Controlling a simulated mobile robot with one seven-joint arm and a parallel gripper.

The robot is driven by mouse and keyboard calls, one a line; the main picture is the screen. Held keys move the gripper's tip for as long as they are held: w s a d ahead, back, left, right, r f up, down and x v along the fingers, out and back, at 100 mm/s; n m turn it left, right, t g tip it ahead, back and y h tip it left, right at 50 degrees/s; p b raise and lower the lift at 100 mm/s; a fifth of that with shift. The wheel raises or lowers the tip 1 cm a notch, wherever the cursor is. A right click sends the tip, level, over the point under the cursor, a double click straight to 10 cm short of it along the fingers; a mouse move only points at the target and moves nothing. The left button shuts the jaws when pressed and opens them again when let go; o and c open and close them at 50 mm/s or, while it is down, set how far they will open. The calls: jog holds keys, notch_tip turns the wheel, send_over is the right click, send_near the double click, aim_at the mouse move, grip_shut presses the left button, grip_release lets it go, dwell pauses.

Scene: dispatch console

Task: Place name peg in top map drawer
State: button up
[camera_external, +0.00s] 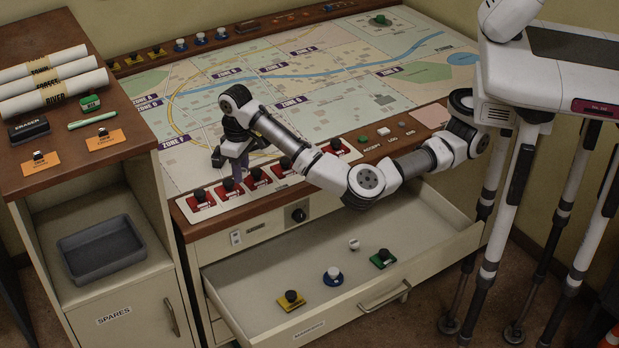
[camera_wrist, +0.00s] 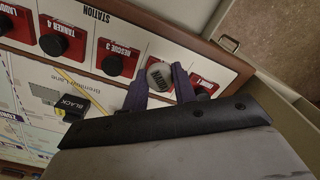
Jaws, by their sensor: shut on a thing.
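My gripper (camera_external: 236,180) is low over the row of red blocks along the console's front edge. In the wrist view, its purple fingers (camera_wrist: 159,90) are shut on a small pale grey round-topped peg (camera_wrist: 158,74) with dark lettering, too small to read. The peg appears at the red block between "RESCUE 3" and "PUMP 1"; I cannot tell whether it touches it. The fingers hide it in the external view. The top map drawer (camera_external: 440,262) is pulled open, right of and below my gripper. It holds a small white peg-like piece (camera_external: 354,244) and yellow (camera_external: 291,300), blue (camera_external: 333,277) and green (camera_external: 383,259) markers.
Red blocks with black knobs (camera_external: 257,178) flank my gripper. A side cabinet (camera_external: 150,130) stands left, with rolled maps (camera_external: 50,82) and a grey tray (camera_external: 103,250). The drawer has bare floor around its pieces.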

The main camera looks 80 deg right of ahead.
jog(key=s+a+f+n+b, duration=0.1)
jog(key=s+a+f+n, duration=0.1)
jog(key=a+f, duration=0.3)
jog(key=s+a+f+n, duration=0.2)
jog(key=a+n, duration=0.1)
jog(key=a, duration=0.4)
jog(key=n+b, duration=0.1)
jog(key=n, duration=0.2)
send_over(262, 325)
notch_tip(262, 325, down, 6)
notch_tip(262, 325, down, 20)
jog(key=shift+r+b, duration=0.2)
jog(key=shift+b, duration=0.4)
jog(key=shift+d+f, duration=0.1)
jog(key=shift+f, duration=0.05)
jog(key=o, duration=0.9)
jog(key=shift+o, duration=0.2)
notch_tip(262, 325, up, 12)
jog(key=b, duration=0.1)
jog(key=shift+r, duration=0.2)
